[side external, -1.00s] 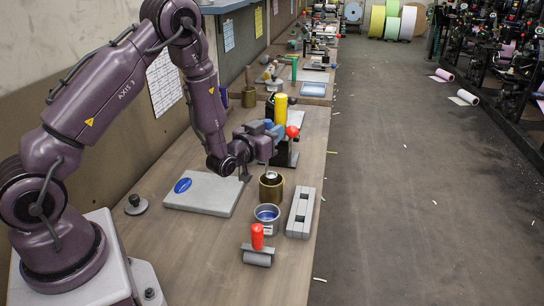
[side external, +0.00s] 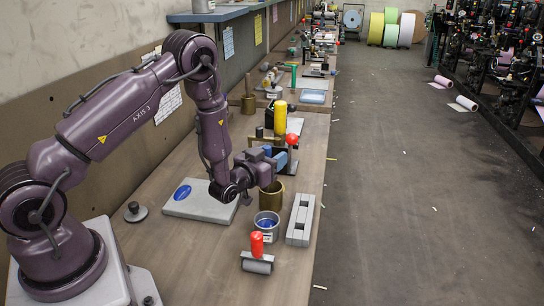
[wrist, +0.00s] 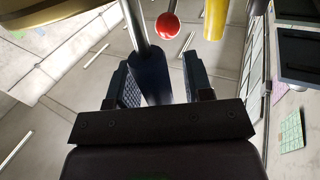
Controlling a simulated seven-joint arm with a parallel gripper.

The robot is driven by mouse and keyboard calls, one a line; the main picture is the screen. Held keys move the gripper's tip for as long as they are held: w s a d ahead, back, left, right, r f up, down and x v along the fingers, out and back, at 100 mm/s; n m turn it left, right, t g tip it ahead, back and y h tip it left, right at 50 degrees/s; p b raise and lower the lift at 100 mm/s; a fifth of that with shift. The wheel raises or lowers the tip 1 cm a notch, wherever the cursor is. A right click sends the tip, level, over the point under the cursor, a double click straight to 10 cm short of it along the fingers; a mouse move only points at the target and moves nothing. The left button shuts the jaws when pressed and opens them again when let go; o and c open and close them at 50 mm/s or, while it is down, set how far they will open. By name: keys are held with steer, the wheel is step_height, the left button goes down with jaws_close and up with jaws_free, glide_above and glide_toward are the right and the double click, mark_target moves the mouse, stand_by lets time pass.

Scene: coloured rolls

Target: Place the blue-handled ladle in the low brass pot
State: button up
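The brass pot (side external: 271,201) stands on the bench near its right edge. In the wrist view, the blue handle (wrist: 150,82) of the ladle lies between the two fingers of my gripper (wrist: 161,80), tilted, with its metal shaft running up the picture. It lies close to the left finger, and a gap shows between it and the right finger. In the side view my gripper (side external: 277,163) is just above the pot. The ladle's bowl is hidden there, apparently inside the pot.
A grey tin (side external: 266,226) with blue contents stands close in front of the pot. A slotted grey block (side external: 300,220) is to its right, and a red-handled roller (side external: 257,252) lies nearer. A grey slab (side external: 200,200) is left. A red ball knob (side external: 292,140) and yellow cylinder (side external: 280,117) rise behind.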

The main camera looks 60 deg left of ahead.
steer(key=v, duration=1.2)
steer(key=w+d+r+m+g+h, duration=0.1)
steer(key=d+r+g+h, duration=0.15)
steer(key=r, duration=0.45)
steer(key=w+d+r+g+h, duration=0.2)
steer(key=d+r+g, duration=0.1)
steer(key=r, duration=0.4)
steer(key=s+d+r+m+g, duration=0.1)
steer(key=s+d+r+g, duration=0.1)
steer(key=s, duration=0.7)
steer(key=s+d+r+m+g+h, duration=0.1)
steer(key=s+r+g, duration=0.3)
steer(key=s, duration=0.6)
step_height(320, 180, up, 3)
steer(key=shift+d+f+m, duration=0.15)
steer(key=shift+d+m, duration=0.25)
steer(key=shift+d, duration=0.3)
